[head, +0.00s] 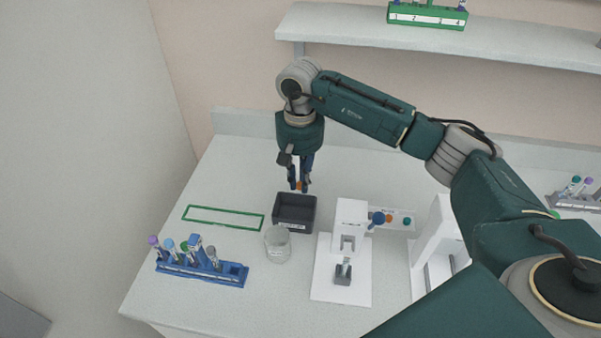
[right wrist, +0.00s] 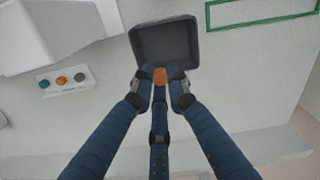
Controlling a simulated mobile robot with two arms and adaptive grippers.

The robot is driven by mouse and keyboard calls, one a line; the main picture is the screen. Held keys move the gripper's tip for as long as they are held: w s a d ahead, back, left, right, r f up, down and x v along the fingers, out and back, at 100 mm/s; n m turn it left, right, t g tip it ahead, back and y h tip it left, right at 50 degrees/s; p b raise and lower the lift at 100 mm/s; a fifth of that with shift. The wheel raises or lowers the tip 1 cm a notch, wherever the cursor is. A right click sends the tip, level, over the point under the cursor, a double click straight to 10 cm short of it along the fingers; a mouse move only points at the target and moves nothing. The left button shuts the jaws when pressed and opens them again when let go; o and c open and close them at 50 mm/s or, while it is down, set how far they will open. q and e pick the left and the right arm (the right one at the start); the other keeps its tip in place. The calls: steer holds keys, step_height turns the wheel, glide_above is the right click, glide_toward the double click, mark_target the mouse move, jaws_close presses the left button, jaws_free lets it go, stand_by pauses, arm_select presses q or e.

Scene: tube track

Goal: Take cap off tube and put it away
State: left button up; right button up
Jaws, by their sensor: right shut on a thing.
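My right gripper (head: 299,184) comes down from above, its fingers closed around a small orange cap (right wrist: 160,76). The cap also shows between the fingertips in the head view (head: 300,187). The dark open bin (head: 294,213) stands on the bench just below and in front of the fingertips. My left gripper is out of view.
A glass beaker (head: 277,244) stands close in front of the bin. A blue rack (head: 205,271) with several capped tubes is at front left. A green outlined rectangle (head: 222,217) marks clear bench. A button panel (head: 390,219) sits right. A shelf (head: 340,22) runs behind.

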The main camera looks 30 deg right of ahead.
mark_target(300, 183)
step_height(300, 183, down, 5)
steer(key=shift+w+r+b, duration=0.1)
steer(key=shift+b, duration=0.65)
steer(key=o, duration=0.5)
steer(key=shift+o, duration=1.2)
steer(key=shift+r, duration=0.2)
step_height(300, 183, up, 12)
steer(key=shift+f, duration=0.2)
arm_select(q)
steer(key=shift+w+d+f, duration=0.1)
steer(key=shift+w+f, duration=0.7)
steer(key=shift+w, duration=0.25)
